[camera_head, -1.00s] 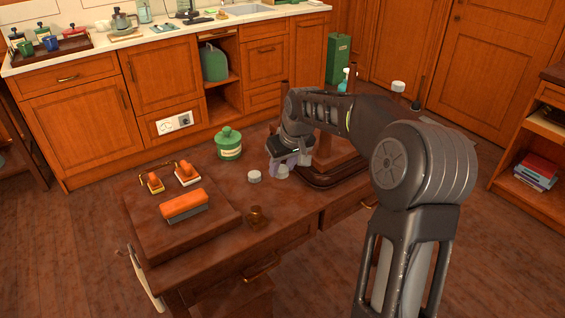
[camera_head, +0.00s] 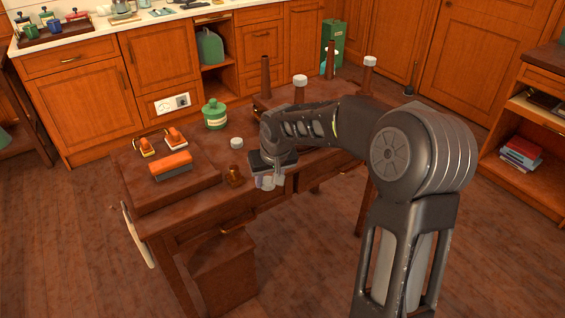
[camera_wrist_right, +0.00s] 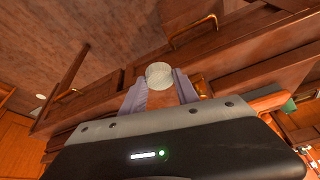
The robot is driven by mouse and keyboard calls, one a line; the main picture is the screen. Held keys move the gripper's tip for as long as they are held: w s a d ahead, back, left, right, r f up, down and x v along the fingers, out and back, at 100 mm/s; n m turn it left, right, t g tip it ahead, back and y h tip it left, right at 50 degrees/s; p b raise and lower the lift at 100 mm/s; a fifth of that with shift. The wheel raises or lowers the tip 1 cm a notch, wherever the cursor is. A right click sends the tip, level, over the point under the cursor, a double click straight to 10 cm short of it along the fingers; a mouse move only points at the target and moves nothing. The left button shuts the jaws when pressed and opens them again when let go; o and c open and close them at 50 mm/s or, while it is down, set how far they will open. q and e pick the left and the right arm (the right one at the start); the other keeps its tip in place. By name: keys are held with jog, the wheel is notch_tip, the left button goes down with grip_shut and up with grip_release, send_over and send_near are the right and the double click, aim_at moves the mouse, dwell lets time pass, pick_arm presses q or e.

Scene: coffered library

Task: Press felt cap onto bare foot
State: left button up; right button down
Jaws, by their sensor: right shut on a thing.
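My right gripper (camera_head: 266,184) is shut on a white round felt cap (camera_wrist_right: 159,75), which shows at the fingertips in the right wrist view. The gripper hangs at the front edge of the desk. A second white cap (camera_head: 236,143) lies loose on the desk top, behind and left of the gripper. An upturned dark wooden piece stands on the desk with its legs up. Two legs carry white caps (camera_head: 300,80) (camera_head: 370,62). The back-left foot (camera_head: 265,76) and the back-right foot (camera_head: 331,58) look bare. My arm hides part of the piece. My left gripper is out of view.
A raised board (camera_head: 150,197) on the desk's left holds an orange-topped block (camera_head: 172,164) and two small orange-handled tools. A green lidded jar (camera_head: 214,115) and a small brown-gold pot (camera_head: 234,176) stand nearby. The desk (camera_head: 205,215) has open floor in front.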

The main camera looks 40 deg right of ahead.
jog(key=s+a+f+n, duration=0.1)
jog(key=a, duration=0.7)
jog(key=s+a+f+n+y, duration=0.1)
jog(key=s+a+f+n, duration=0.1)
jog(key=a, duration=0.6)
jog(key=shift+a, duration=0.4)
